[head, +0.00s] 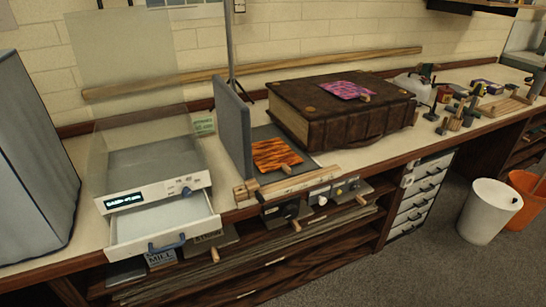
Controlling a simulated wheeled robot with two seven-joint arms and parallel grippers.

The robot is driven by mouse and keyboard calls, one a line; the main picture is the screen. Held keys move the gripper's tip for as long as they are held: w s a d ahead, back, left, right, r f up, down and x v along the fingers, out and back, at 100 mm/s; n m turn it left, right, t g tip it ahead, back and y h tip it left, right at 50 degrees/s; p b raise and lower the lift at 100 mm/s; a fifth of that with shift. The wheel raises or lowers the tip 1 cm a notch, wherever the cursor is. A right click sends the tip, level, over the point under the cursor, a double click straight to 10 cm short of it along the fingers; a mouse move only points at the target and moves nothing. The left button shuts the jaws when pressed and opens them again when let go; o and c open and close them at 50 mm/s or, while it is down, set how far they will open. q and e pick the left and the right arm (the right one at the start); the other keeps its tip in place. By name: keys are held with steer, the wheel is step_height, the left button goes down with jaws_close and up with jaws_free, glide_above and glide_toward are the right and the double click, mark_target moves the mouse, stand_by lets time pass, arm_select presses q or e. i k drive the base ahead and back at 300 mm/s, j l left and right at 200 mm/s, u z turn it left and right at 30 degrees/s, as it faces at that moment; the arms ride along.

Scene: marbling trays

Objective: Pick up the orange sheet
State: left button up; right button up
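The orange sheet (270,153), with dark wavy marbling, lies flat on a dark board (262,133) on the bench. A small wooden peg (286,169) sits at its front edge. An upright grey panel (233,122) stands close along its left side, and a large brown book (345,118) stands behind it to the right. Neither of my grippers shows in the head view.
A pink and purple sheet (346,89) with a wooden peg lies on the book. A machine (152,180) with a clear raised lid and open front drawer (165,226) stands left. A wooden bar (298,182) lies along the bench's front edge. Clamps and bottles crowd the right.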

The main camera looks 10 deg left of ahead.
mark_target(271, 155)
steer(key=u, duration=0.4)
steer(key=i+l+u, duration=0.1)
steer(key=u, duration=0.3)
steer(key=l+u, duration=0.15)
steer(key=u, duration=0.25)
steer(key=i+l+u, duration=0.25)
steer(key=l+u, duration=0.25)
steer(key=l, duration=0.7)
steer(key=l+u, duration=0.5)
steer(key=l, duration=0.7)
